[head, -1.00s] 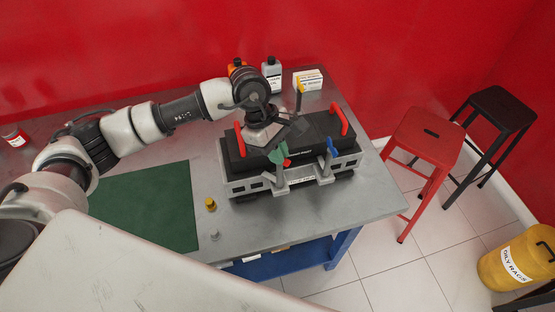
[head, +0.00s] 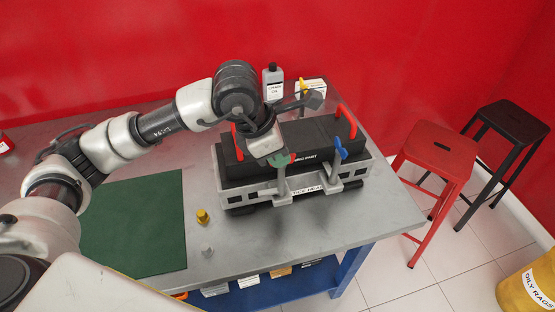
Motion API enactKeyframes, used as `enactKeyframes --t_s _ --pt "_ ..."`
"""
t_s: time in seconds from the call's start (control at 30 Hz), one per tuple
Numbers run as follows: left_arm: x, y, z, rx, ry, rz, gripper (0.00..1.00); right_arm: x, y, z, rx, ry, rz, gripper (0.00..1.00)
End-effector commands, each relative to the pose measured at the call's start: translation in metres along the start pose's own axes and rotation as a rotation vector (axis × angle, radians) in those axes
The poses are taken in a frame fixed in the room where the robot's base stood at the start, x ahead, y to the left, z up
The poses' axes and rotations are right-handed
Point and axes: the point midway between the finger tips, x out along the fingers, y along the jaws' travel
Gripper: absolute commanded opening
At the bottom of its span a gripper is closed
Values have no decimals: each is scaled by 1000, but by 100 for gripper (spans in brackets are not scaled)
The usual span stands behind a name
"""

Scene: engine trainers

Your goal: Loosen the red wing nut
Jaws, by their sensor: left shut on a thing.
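The red wing nut (head: 293,157) shows only as a small red patch at the top of the front left clamp post of the black engine part. My left gripper (head: 279,159) reaches down over that post, with green at its tip around the nut. It is shut on the red wing nut, and its fingers and wrist hide most of it. A blue wing nut (head: 340,148) stands on the front right post. A yellow wing nut (head: 302,86) shows at the back right. My right gripper is not in view.
The black engine part (head: 318,138) has upright red handles and sits in a grey frame (head: 238,196). A bottle (head: 272,85) and a white box (head: 312,87) stand behind. A yellow piece (head: 202,216) and a green mat (head: 135,225) lie left. A red stool (head: 440,150) stands right.

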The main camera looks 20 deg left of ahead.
Motion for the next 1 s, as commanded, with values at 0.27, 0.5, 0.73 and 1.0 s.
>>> enactKeyframes --t_s 0.27,0.5,0.73,1.0 --pt "7 -4 -3 -60 13 12 0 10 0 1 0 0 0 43" --pt "6 -4 -3 -70 13 16 0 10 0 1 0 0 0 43" --pt "6 -4 -3 -71 14 15 8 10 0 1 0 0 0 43" --pt "5 -2 -3 -72 12 20 32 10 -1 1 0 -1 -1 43"
